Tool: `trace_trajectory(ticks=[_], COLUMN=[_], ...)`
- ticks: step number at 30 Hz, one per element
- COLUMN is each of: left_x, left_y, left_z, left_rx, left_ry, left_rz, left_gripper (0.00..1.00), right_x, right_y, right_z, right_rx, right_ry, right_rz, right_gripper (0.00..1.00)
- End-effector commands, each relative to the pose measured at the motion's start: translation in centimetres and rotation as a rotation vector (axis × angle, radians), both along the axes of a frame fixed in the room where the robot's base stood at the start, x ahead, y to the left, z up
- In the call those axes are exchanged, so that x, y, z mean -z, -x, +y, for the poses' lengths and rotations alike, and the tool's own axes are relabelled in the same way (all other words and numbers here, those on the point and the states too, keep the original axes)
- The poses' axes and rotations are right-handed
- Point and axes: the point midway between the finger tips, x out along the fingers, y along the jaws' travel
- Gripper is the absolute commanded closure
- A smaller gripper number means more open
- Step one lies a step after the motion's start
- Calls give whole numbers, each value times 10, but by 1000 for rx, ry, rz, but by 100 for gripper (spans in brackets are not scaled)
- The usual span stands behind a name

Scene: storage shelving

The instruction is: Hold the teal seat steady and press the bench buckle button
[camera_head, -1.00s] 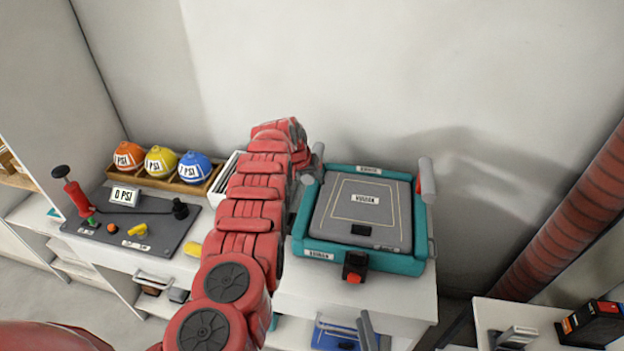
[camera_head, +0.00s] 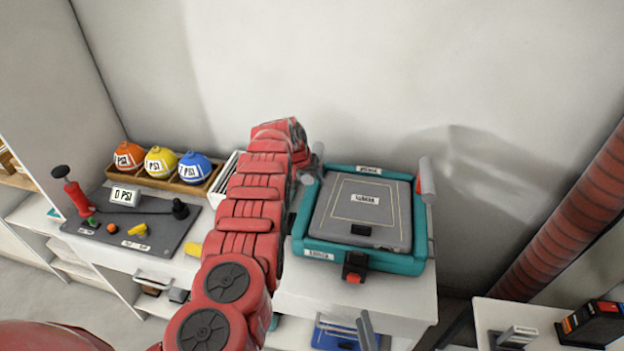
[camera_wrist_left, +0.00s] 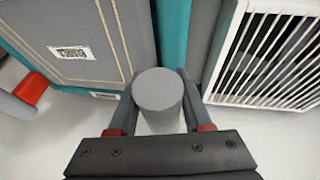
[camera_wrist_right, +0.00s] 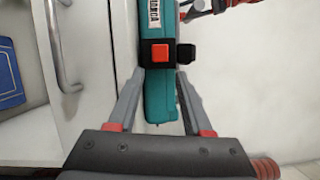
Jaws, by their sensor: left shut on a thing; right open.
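The teal seat (camera_head: 410,262) with a grey cushion sits on the white bench at centre right. The buckle (camera_head: 355,264), black with a red button (camera_head: 353,278), is at the middle of its front edge. The button also shows in the right wrist view (camera_wrist_right: 159,54), facing the camera. My left gripper (camera_wrist_left: 157,82) is shut on an upright grey handle (camera_wrist_left: 158,92) at the seat's left side; my arm partly hides this side in the head view. My right gripper (camera_wrist_right: 160,73) is open and empty, its fingers pointing toward the buckle; I cannot place it surely in the head view.
A grey mat (camera_head: 150,240) with a red pump (camera_head: 76,195) lies on the left. A wooden tray (camera_head: 150,180) of orange, yellow and blue balls stands behind it. A white slatted rack (camera_wrist_left: 270,60) is beside the left gripper. A drawer handle (camera_wrist_right: 62,50) projects below the seat.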

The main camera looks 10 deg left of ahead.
Motion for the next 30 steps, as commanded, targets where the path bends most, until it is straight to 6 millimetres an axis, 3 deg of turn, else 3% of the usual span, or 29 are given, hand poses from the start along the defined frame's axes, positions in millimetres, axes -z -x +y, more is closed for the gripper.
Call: trace_trajectory(ticks=[5,13,17,24,30], left_x=[0,0,0,0,0], left_y=[0,0,0,0,0], left_z=[1,1,1,1,1], left_rx=[-1,-1,-1,-1,-1], left_ry=[-1,-1,-1,-1,-1], left_rz=[-1,-1,-1,-1,-1], left_gripper=[100,100,100,100,100], right_x=[0,-2,-8,-5,-5], right_y=[0,2,4,40,57], right_z=[0,1,8,37,42], right_rx=[0,-1,-9,130,233], right_ry=[0,-38,-177,-934,-1346], right_rz=[0,7,45,241,286], right_gripper=[52,100,100,100,100])
